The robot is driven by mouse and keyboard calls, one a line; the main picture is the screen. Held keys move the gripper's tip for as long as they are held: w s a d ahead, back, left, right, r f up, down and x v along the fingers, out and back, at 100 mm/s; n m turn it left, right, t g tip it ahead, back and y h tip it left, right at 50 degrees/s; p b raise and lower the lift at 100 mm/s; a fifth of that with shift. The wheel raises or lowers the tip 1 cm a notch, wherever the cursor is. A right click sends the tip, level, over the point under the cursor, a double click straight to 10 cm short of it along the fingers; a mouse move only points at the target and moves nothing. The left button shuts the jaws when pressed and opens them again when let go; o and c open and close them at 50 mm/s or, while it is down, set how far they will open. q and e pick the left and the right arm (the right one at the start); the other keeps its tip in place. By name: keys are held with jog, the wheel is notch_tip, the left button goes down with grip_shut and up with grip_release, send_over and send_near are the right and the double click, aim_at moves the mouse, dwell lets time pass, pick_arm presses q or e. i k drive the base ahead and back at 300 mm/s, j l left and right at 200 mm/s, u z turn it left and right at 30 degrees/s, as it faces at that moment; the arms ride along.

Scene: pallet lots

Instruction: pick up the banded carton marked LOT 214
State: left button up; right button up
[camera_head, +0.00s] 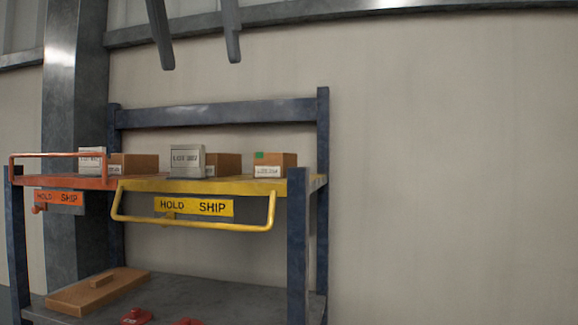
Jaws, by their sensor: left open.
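My left gripper (198,66) hangs at the top of the view, its two dark fingers apart with nothing between them. It appears above the rack's cartons in the picture. At the right end of the rack's top shelf sits a brown carton (284,160) with a green patch and a white label whose print is too small to read surely. Another brown carton (228,163) stands left of it, and a third brown carton (140,163) is farther left. Their labels are partly hidden. I cannot tell which carton reads LOT 214. My right gripper is out of view.
Two grey boxes marked LOT (187,161) (92,158) stand beside the brown cartons. An orange rail (58,154) and a yellow rail (195,227), with HOLD SHIP signs, front the shelf. A wooden board (85,295) and red items (137,316) lie below.

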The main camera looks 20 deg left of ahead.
aim_at(269, 165)
jog(key=i, duration=0.9)
